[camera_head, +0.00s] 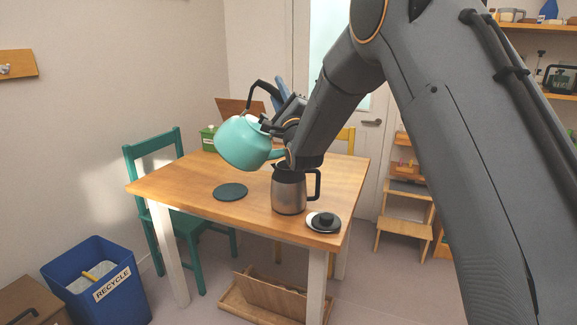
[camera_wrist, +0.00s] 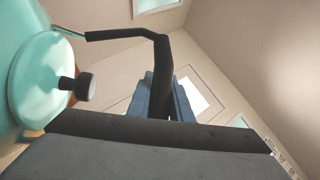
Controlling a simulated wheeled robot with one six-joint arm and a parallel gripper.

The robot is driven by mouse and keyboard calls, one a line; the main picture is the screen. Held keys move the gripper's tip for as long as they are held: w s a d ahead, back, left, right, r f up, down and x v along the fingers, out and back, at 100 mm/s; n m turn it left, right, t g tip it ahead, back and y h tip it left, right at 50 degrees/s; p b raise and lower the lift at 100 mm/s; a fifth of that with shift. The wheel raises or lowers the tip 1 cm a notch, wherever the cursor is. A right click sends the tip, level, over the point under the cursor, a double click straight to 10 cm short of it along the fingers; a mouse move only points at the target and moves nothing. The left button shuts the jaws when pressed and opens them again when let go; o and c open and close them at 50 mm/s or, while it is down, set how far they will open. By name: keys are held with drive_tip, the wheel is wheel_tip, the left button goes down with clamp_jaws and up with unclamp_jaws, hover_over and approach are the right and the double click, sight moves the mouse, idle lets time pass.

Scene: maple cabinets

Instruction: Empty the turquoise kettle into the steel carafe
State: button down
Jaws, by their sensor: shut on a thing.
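The turquoise kettle (camera_head: 243,143) is held in the air above the table, tilted with its spout toward the right. Its spout end is close to the top of the steel carafe (camera_head: 289,191), partly hidden behind my arm. The carafe stands upright on the table with its black handle to the right. My gripper (camera_head: 283,108) is shut on the kettle's black handle. The wrist view shows that handle (camera_wrist: 160,75) between my fingers, and the kettle's pale lid with a black knob (camera_wrist: 85,86) at the left. Any liquid is not visible.
The wooden table (camera_head: 180,184) carries a dark round mat (camera_head: 230,192) left of the carafe and a black-and-white lid (camera_head: 323,222) to its right. A green box (camera_head: 208,138) sits at the far edge. A teal chair (camera_head: 153,150) stands at the left.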

drive_tip(key=shift+s+d+r+m+t+h, duration=0.15)
drive_tip(key=shift+d+m+t+h, duration=0.35)
drive_tip(key=shift+d+m, duration=0.45)
drive_tip(key=shift+d+r+m+t+h, duration=0.1)
drive_tip(key=shift+d+m+t+h, duration=0.4)
drive_tip(key=shift+d+m, duration=0.45)
idle(6.1)
